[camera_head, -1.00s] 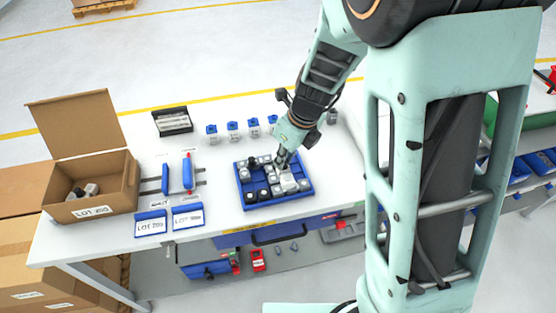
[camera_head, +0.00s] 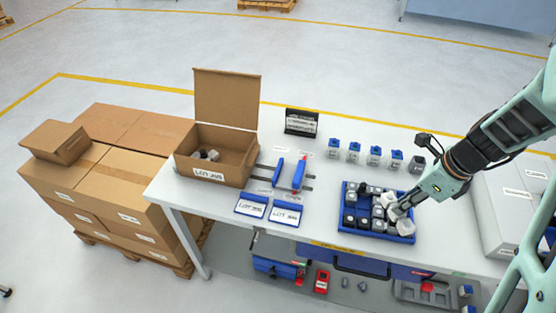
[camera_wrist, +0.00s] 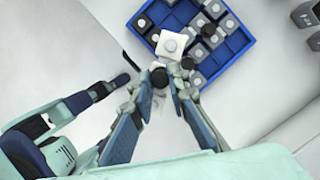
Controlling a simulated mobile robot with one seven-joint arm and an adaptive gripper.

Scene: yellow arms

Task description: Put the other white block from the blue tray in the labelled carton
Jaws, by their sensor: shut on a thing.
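The blue tray (camera_head: 348,222) stands on the white table and holds several black, grey and white blocks. My gripper (camera_head: 398,212) is low over the tray's right part. The open cardboard carton (camera_head: 238,172) with a LOT label stands at the table's left end, with dark and pale blocks inside.
Two blue-framed label cards (camera_head: 286,214) and a blue-handled fixture (camera_head: 299,174) lie between carton and tray. Several blue-topped pieces (camera_head: 375,155) stand in a row behind the tray. A black box (camera_head: 301,122) is at the back. A pale grey case (camera_head: 518,200) stands on the right.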

